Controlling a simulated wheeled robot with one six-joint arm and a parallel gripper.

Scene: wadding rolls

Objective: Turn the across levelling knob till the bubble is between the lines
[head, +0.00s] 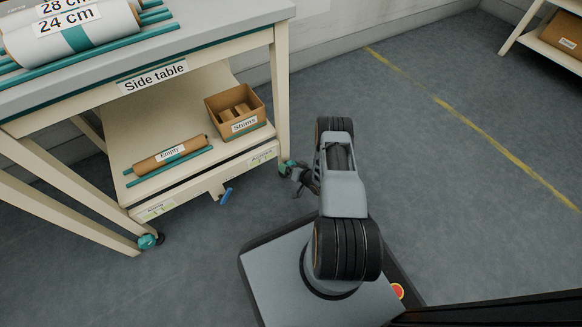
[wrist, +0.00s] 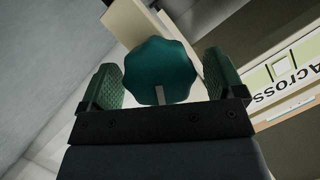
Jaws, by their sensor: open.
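The across levelling knob is teal with a lobed rim; in the wrist view the knob (wrist: 158,66) fills the space between my two green finger pads. My gripper (wrist: 163,78) is open, with a finger on each side of the knob and a visible gap on the right. In the head view my gripper (head: 297,174) is at the knob (head: 286,166) by the side table's right front leg. The Across level (wrist: 285,70) shows tilted at the right of the wrist view, also on the shelf edge in the head view (head: 262,157). I cannot make out its bubble.
The side table (head: 200,50) carries labelled rolls on top. Its lower shelf (head: 135,110) holds a Shims box (head: 237,112) and an Empty roll (head: 170,154). Another teal knob (head: 148,241) is at the left leg. Floor is clear to the right.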

